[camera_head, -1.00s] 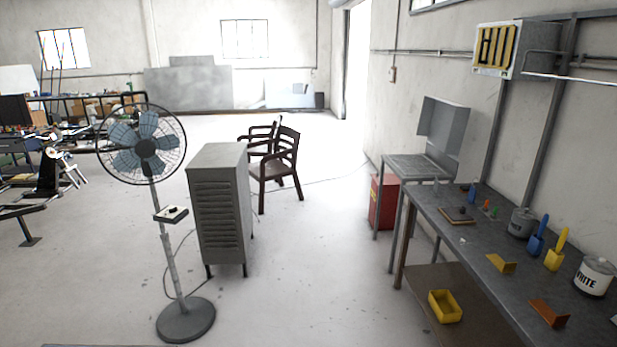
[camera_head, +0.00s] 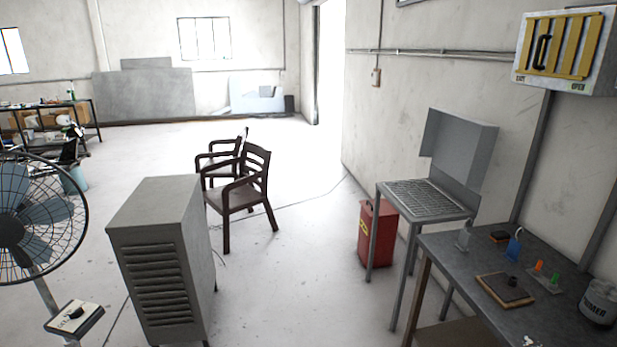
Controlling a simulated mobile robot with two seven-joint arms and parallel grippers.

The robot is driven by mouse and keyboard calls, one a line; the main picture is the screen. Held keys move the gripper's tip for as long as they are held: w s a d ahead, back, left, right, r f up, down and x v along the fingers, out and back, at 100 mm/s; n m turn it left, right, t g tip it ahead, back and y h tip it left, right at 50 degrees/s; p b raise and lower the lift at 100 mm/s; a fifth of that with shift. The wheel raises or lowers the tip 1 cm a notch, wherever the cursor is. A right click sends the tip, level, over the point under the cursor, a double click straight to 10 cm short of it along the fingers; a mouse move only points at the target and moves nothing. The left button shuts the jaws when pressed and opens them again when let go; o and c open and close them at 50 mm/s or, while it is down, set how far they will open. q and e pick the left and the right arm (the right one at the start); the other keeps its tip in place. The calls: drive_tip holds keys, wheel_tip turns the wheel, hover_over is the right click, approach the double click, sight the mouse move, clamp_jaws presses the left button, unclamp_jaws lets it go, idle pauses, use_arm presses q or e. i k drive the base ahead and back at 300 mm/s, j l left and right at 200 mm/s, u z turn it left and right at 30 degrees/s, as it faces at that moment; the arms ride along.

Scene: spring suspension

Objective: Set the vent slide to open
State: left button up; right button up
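The vent slide (camera_head: 559,45) is a yellow slotted plate on a white wall-mounted vent box (camera_head: 604,70) at the upper right. A dark handle (camera_head: 542,51) stands on the left part of the slide. Small labels sit on the lower edge of the box: one at the left is hard to read, and one at the right reads OPEN (camera_head: 578,87). The handle is nearer the left label. Neither of my grippers shows in the head view.
A metal workbench (camera_head: 450,258) with small items and a tin stands below the vent. A grey sink-like stand (camera_head: 425,200) and a red bin (camera_head: 376,236) are beside it. A grey louvred cabinet (camera_head: 160,265), a fan (camera_head: 30,215) and chairs (camera_head: 238,192) stand left; open floor lies between.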

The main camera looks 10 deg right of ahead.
sight(596, 21)
drive_tip(key=i+l+z, duration=0.2)
drive_tip(key=i, duration=0.35)
drive_tip(key=i+z, duration=0.25)
drive_tip(key=i, duration=0.3)
drive_tip(key=i+j+z, duration=0.2)
drive_tip(key=i, duration=0.35)
drive_tip(key=i+j+z, duration=0.2)
drive_tip(key=i, duration=0.4)
